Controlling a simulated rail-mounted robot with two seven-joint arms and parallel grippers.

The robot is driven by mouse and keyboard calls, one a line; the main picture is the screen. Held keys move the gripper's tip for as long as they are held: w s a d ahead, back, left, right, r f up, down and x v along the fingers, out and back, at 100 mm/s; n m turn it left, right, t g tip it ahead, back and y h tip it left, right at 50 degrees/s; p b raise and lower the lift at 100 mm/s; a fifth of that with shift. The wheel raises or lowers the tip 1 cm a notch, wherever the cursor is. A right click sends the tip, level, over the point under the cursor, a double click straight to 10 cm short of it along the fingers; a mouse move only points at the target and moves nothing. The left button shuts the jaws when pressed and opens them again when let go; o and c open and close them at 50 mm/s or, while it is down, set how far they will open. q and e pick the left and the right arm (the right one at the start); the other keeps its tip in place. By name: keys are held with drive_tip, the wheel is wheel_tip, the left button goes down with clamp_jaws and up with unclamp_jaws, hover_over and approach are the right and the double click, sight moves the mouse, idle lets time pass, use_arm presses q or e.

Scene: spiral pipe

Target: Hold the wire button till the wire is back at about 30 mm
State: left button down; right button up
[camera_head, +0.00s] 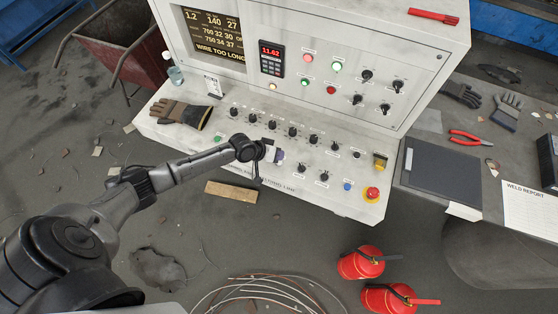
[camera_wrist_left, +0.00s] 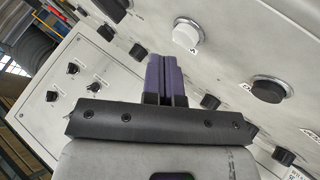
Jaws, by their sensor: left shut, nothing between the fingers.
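The grey control console (camera_head: 345,190) fills the middle of the head view. Its dark screen (camera_head: 212,32) reads "WIRE TOO LONG" in its bottom line. My left gripper (camera_head: 279,156) is shut and empty at the console's sloped front panel. In the left wrist view its purple fingers (camera_wrist_left: 163,77) are pressed together and point at the panel. A white round button (camera_wrist_left: 187,33) is just beyond and right of the fingertips. A black round button (camera_wrist_left: 268,90) is further right. I cannot read which is the wire button, or tell whether the fingertips touch the panel. My right gripper is out of view.
Several black knobs (camera_head: 292,131) line the panel around the gripper. A red emergency stop (camera_head: 372,193) is at the right end, and a work glove (camera_head: 180,113) lies at the left. Two red extinguishers (camera_head: 361,262) and coiled wire (camera_head: 265,293) are on the floor in front.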

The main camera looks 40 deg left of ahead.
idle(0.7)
use_arm(q)
drive_tip(key=shift+f, duration=0.2)
drive_tip(key=shift+f, duration=0.2)
idle(0.4)
drive_tip(key=shift+f+b, duration=0.4)
drive_tip(key=shift+b, duration=0.15)
idle(1.0)
